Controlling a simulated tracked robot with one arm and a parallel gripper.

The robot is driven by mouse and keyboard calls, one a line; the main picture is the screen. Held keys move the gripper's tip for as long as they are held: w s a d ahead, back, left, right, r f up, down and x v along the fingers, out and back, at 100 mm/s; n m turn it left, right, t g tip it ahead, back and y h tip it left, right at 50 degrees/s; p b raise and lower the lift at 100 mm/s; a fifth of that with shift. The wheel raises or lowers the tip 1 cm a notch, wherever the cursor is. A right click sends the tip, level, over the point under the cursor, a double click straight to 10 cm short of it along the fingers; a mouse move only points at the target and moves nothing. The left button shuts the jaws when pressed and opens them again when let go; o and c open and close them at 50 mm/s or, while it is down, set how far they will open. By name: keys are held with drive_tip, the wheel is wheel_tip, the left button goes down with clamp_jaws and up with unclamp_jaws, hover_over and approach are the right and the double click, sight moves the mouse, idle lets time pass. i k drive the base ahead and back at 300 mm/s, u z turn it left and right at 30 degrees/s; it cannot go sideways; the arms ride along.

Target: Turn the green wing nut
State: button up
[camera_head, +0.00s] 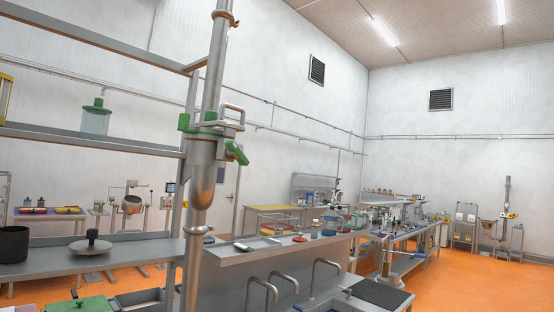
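A green wing nut (237,152) sits on the right side of a clamp (212,130) around a vertical steel pipe (203,172), left of centre in the head camera view. The nut's wing slants down to the right. Another green part (184,122) shows on the left side of the same clamp. A pale grey bracket with a loop handle (232,112) stands just above the nut. My gripper is not in view, and nothing touches the nut.
A metal shelf (90,138) with a green-lidded jar (95,118) stands left of the pipe. A counter (240,258) with bent taps (268,284) lies below and to the right. The space right of the nut looks open. Orange floor (450,275) shows at far right.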

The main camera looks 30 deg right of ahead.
sight(234, 151)
drive_tip(key=z, duration=0.05)
drive_tip(key=i, duration=1)
drive_tip(key=u, duration=0.05)
